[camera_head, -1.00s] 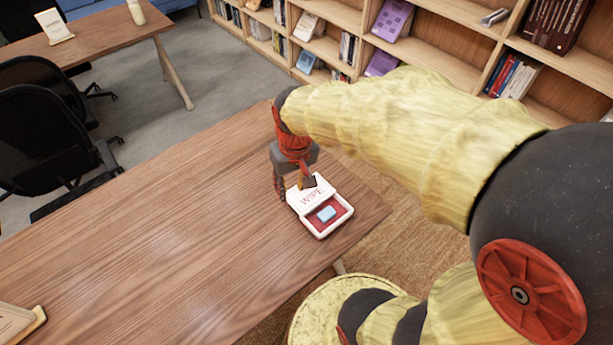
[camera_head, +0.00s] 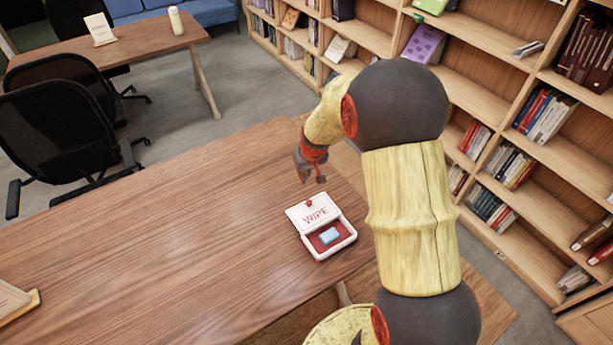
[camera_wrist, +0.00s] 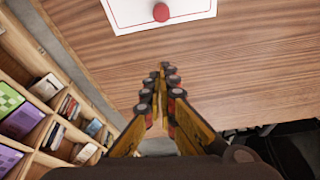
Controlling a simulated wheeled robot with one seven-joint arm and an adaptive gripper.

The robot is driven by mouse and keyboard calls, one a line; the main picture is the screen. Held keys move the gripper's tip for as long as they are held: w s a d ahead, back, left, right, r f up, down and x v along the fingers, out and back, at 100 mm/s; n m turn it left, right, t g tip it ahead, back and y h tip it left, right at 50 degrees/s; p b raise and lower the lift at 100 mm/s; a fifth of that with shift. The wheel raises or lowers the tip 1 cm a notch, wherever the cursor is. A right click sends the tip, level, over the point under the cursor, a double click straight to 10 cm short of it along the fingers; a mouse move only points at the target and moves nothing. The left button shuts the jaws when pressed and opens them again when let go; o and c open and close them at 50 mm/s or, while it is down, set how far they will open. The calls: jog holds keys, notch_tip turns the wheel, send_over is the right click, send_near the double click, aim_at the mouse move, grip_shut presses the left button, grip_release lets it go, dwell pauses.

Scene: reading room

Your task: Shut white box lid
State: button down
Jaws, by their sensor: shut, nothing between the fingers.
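The white box (camera_head: 338,246) stands on the wooden table near its right edge. Its lid (camera_head: 314,212), marked "WIPE" with a red knob at its far edge, is open and tilted back. A light blue block (camera_head: 330,236) lies on the red inside of the box. My gripper (camera_head: 312,178) is above the table on the far side of the box, apart from the lid. In the wrist view my gripper (camera_wrist: 163,72) is shut and empty, its fingertips together. The lid's outer face (camera_wrist: 150,12) with its red knob (camera_wrist: 161,12) shows at the top there.
The table (camera_head: 190,230) is clear to the left of the box, with a stand (camera_head: 15,300) at its far left. Bookshelves (camera_head: 540,190) rise on the right. Black chairs (camera_head: 70,140) and another table (camera_head: 130,42) are behind.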

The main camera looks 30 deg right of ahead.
aim_at(314, 210)
jog(key=b+x, duration=0.1)
jog(key=x, duration=0.5)
jog(key=shift+s+b, duration=0.15)
jog(key=shift+b, duration=0.15)
jog(key=shift+s+a+b, duration=0.15)
jog(key=shift+s+b, duration=0.1)
jog(key=shift+s, duration=0.75)
jog(key=shift+s+a+b, duration=0.1)
jog(key=shift+s+b, duration=0.15)
jog(key=shift+s, duration=0.75)
